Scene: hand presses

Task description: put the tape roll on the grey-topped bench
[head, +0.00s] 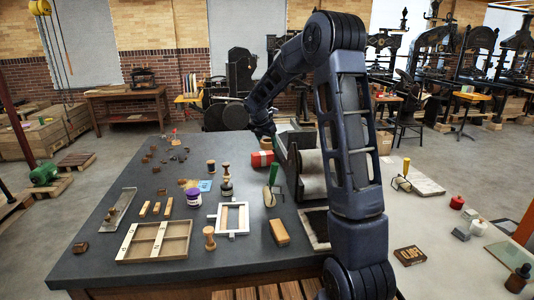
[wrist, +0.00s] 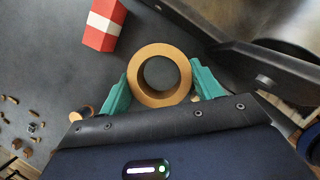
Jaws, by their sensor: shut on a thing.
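The tape roll (wrist: 142,88) is a tan-brown ring, seen in the wrist view between the two teal fingers of my gripper (wrist: 160,88). The fingers press on its left and right sides. In the head view the tape roll (head: 266,143) is a small brown shape below the end of my arm, near the back of the bench. The grey-topped bench (head: 110,247) has a wide dark grey top and fills the middle of the head view. The roll is over the bench's far right part; whether it touches the top I cannot tell.
A red and white box (head: 262,158) lies close to the roll; the wrist view shows it too (wrist: 101,25). A press with a roller (head: 310,175) stands just right. Frames, stamps and wood blocks cover the bench's front and left. A paler table (head: 440,240) is at right.

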